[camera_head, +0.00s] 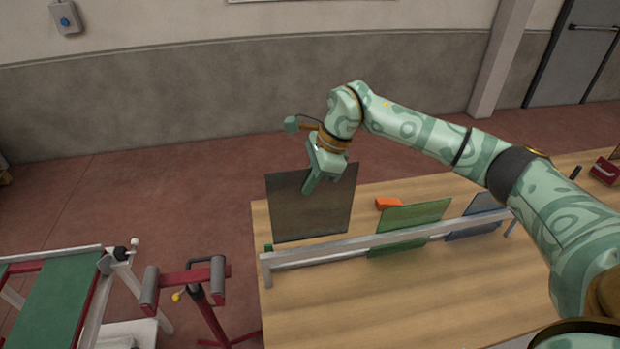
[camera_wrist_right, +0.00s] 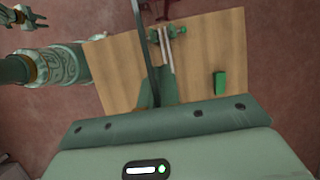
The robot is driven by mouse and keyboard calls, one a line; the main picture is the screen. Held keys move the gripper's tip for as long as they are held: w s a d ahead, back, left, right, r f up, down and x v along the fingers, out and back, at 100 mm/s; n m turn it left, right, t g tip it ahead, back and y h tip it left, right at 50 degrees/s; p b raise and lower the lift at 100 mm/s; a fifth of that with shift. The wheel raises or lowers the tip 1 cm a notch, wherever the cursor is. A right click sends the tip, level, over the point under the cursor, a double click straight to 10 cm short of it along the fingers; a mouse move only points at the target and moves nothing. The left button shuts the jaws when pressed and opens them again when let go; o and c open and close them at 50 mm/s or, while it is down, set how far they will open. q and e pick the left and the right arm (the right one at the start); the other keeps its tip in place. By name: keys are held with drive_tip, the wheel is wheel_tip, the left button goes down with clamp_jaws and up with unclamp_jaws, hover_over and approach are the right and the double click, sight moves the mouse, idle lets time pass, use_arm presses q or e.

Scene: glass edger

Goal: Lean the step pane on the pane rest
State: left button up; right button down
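A dark, smoky pane (camera_head: 300,215) stands almost upright at the left end of the pale pane rest rail (camera_head: 340,243) on the wooden table. I take it for the step pane. My right gripper (camera_head: 322,178) is at its top edge, with one finger in front of the glass and the other hidden behind. In the right wrist view the pane (camera_wrist_right: 146,50) shows edge-on as a dark strip between the fingers (camera_wrist_right: 157,92), which look shut on it. I cannot tell whether its lower edge bears on the table. My left gripper (camera_wrist_right: 27,14) shows small and open in the right wrist view.
A green pane (camera_head: 410,222) and a blue pane (camera_head: 478,218) lean at the rail further right. An orange block (camera_head: 388,203) lies behind them. A red roller stand (camera_head: 200,295) and a green-topped bench (camera_head: 55,300) stand left. The table front (camera_head: 400,300) is clear.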

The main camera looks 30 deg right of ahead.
drive_tip(key=b, duration=0.4)
hover_over(309, 229)
drive_tip(key=shift+s+f, duration=0.2)
drive_tip(key=shift+f, duration=3.7)
drive_tip(key=shift+w+f+b, duration=0.15)
drive_tip(key=shift+f+b, duration=1)
drive_tip(key=shift+f, duration=0.55)
drive_tip(key=shift+w+f+b, duration=0.1)
drive_tip(key=shift+f+b, duration=1)
drive_tip(key=shift+f, duration=0.6)
drive_tip(key=shift+f+b, duration=0.3)
drive_tip(key=shift+f, duration=0.25)
drive_tip(key=c, duration=1.5)
unclamp_jaws()
drive_tip(key=shift+c, duration=0.2)
drive_tip(key=v, duration=1.6)
drive_tip(key=shift+s+r+p, duration=0.1)
drive_tip(key=shift+r+p, duration=0.05)
drive_tip(key=shift+p, duration=0.2)
